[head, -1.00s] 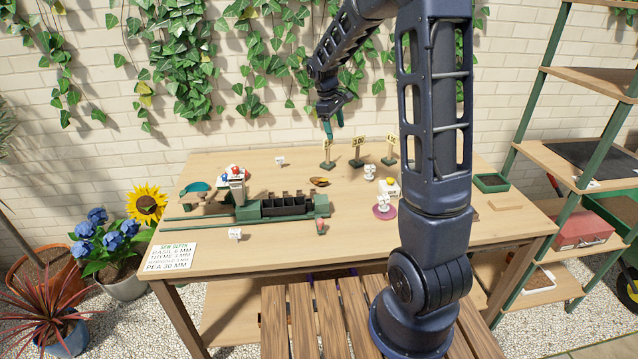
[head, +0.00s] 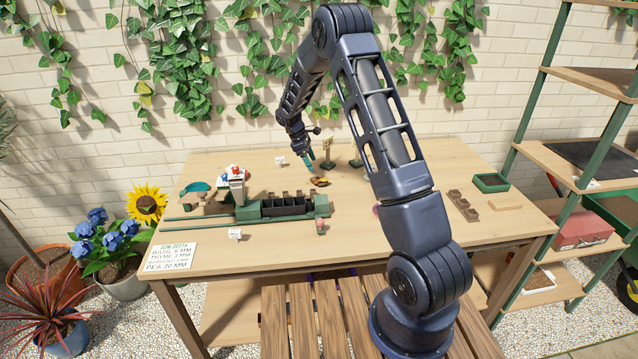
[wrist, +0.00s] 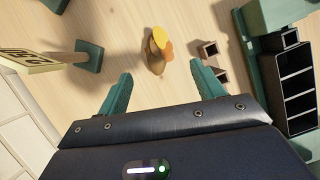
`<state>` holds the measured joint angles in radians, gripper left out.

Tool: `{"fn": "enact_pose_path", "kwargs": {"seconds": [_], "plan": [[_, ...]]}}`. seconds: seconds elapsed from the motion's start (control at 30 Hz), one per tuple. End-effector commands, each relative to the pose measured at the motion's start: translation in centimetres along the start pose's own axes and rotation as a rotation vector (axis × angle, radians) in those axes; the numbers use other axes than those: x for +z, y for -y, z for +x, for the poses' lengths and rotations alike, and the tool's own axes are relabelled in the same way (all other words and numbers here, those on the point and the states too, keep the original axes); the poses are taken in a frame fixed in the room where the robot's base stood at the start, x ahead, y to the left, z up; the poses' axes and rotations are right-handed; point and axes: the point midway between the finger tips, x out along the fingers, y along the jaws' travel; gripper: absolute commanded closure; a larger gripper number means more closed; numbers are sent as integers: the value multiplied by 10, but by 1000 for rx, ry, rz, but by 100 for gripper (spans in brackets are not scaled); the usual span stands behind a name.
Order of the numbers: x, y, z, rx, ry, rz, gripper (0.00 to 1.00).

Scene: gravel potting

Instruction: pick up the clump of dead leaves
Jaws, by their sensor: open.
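The clump of dead leaves (head: 319,182) is a small orange and brown bundle lying on the wooden table (head: 420,240), behind the green tray with dark cells. In the wrist view the clump (wrist: 156,50) shows yellow, orange and brown leaves, ahead of the fingers and roughly midway between them. My gripper (head: 310,162) is just above and behind the clump in the head view, pointing down. Its two green fingers (wrist: 160,92) are spread apart with nothing between them. The clump appears apart from both fingers.
Sign stands (head: 328,156) are close behind and right of my gripper; one (wrist: 88,56) is left in the wrist view. The dark-celled green tray (head: 290,205) and small brown pots (wrist: 208,49) are near the clump. A green box (head: 491,183) is farther right.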

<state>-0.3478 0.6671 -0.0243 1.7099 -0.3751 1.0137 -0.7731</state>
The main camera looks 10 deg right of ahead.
Motion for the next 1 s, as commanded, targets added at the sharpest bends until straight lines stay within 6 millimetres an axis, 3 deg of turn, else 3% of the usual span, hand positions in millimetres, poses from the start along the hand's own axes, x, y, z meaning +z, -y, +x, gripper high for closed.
{"fn": "enact_pose_path", "kwargs": {"seconds": [0.3,0.57,0.83,1.0], "plan": [[0,0,43,-1,0,1,33],[0,-1,60,-2,1,1,33],[-2,-4,94,-1,0,2,33],[-2,-5,100,1,-2,2,33]]}}
